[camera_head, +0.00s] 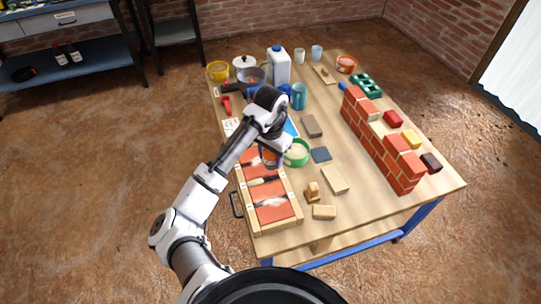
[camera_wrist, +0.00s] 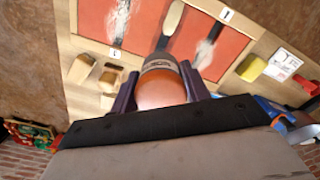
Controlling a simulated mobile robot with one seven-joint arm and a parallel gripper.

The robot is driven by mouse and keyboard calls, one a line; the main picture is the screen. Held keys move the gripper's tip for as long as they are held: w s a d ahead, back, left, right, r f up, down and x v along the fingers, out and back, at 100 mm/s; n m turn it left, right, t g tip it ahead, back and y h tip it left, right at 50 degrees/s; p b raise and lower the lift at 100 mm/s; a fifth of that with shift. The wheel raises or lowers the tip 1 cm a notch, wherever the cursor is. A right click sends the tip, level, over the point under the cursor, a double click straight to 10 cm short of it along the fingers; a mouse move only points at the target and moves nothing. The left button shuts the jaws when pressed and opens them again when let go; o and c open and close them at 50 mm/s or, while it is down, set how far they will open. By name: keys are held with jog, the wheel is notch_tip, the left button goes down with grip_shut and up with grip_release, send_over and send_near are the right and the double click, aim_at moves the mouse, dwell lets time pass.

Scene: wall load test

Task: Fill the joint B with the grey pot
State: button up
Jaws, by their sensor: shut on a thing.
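A wooden frame (camera_head: 298,216) holds several red panels (camera_head: 278,213) with dark joints between them. I cannot read which joint is B. My gripper (camera_wrist: 155,92) is shut on a rounded pot (camera_wrist: 162,90), orange with a grey-brown band at its far end. It is over the frame's upper part, beside the green-rimmed bowl (camera_head: 297,161). I cannot tell its height above the panels or whether the pot is tilted.
A brick wall piece (camera_head: 381,145) stands on the right of the table. Loose blocks (camera_head: 334,179) lie in front of it. A yellow sponge (camera_wrist: 251,68) lies beside the frame.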

aim_at(271, 170)
jog(key=shift+f+b, duration=2.6)
jog(key=shift+f, duration=0.3)
jog(key=shift+f, duration=0.55)
jog(key=shift+r, duration=0.1)
notch_tip(271, 170, up, 7)
jog(key=p, duration=0.6)
jog(key=shift+p, duration=0.3)
jog(key=shift+w, duration=0.15)
dwell(0.5)
